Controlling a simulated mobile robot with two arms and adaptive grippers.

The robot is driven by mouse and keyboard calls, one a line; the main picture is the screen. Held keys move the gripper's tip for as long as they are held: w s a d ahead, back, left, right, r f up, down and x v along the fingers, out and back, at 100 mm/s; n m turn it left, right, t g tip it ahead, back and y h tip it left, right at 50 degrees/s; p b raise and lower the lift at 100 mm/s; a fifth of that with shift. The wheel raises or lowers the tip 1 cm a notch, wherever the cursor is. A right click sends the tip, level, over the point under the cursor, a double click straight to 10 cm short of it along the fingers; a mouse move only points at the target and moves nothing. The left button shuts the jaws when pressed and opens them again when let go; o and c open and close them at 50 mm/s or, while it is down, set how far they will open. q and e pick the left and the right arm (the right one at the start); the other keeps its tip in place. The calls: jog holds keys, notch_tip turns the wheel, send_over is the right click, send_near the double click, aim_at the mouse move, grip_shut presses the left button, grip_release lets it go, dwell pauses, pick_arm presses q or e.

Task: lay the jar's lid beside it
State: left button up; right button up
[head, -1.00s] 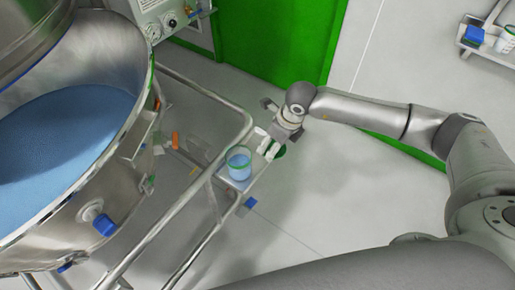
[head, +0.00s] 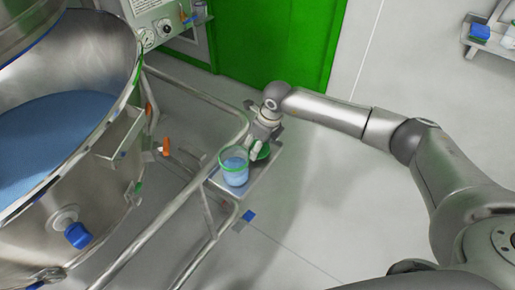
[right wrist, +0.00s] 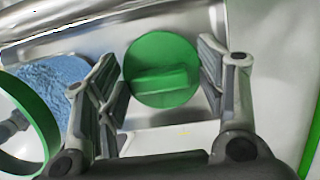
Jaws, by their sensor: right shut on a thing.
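The jar (head: 235,171) is clear, with a green rim and blue contents. It stands open and upright on a small metal shelf (head: 222,185). The green round lid (head: 264,153) is just to the right of the jar, over the shelf. In the right wrist view the lid (right wrist: 163,62) shows its raised ridge, between the two fingers. My right gripper (head: 258,146) is shut on the lid; I cannot tell whether the lid touches the shelf. Part of the jar's green rim (right wrist: 45,150) shows at the left of the wrist view. My left gripper is out of view.
A large steel vessel (head: 75,190) with blue material stands at the left. Metal rails (head: 175,235) run between it and the shelf. A green door (head: 280,45) is behind. Another shelf (head: 485,40) with a blue item is at the top right. The floor on the right is clear.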

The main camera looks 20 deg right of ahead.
aim_at(266, 152)
jog(key=shift+w+f, duration=0.1)
jog(key=shift+f, duration=0.3)
jog(key=shift+r, duration=0.1)
jog(key=o, duration=0.9)
jog(key=v, duration=1.2)
jog(key=shift+b, duration=0.3)
